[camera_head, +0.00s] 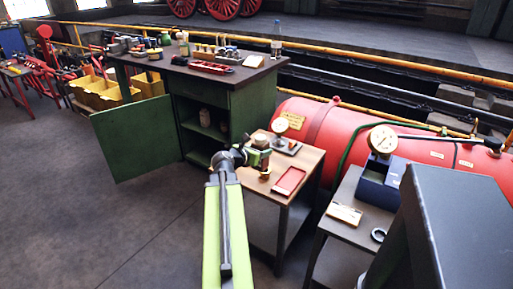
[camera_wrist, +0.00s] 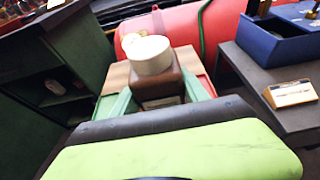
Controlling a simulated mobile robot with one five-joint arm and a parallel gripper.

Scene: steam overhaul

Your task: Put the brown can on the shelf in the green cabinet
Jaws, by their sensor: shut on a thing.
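The brown can (camera_wrist: 168,85) with a cream lid sits between the green fingers of my gripper (camera_wrist: 157,97) in the wrist view. My gripper is shut on it. In the head view my gripper (camera_head: 258,157) is above the left part of a small wood-topped table, and mostly hides the can. The green cabinet (camera_head: 255,110) stands behind and to the left of my gripper. Its door (camera_head: 136,138) is swung open to the left. A shelf (camera_head: 205,129) shows inside, with a small container (camera_head: 205,117) on it. The cabinet also shows at the left of the wrist view.
The small table (camera_head: 309,165) holds a red tray (camera_head: 289,181) and a gauge (camera_head: 280,126). A red boiler (camera_head: 350,127) lies behind it. A blue box (camera_head: 378,190) stands on a dark table at right. Floor before the cabinet is clear.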

